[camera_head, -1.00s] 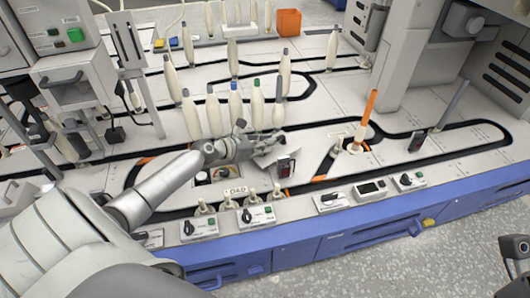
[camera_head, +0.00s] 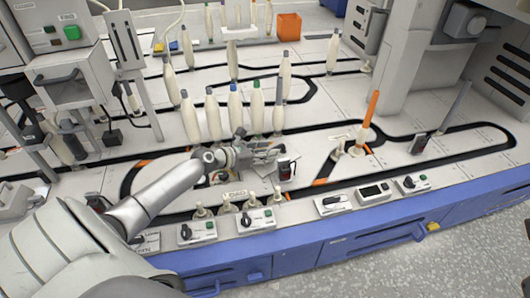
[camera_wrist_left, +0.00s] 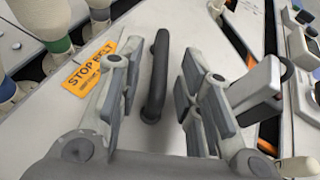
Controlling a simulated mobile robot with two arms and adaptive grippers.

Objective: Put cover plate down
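My left gripper (camera_head: 262,153) is low over the light workbench, in front of the row of bobbins. In the left wrist view its fingers (camera_wrist_left: 160,100) stand apart, open. A black bar handle (camera_wrist_left: 157,75) lies between them, with a visible gap on both sides. The handle seems to belong to the pale cover plate, which lies flat below the fingers; its outline is hard to tell from the bench. In the head view the gripper mostly hides the plate. A recess (camera_head: 220,178) with small coloured parts shows left of the gripper. My right gripper is not in view.
White bobbins with coloured tips (camera_head: 234,108) stand close behind the gripper. A black-faced switch block (camera_head: 285,168) is close at its right. An orange STOP BELT label (camera_wrist_left: 92,65) lies left of the handle. Knob panels (camera_head: 255,220) line the front edge. Bench at the right is partly clear.

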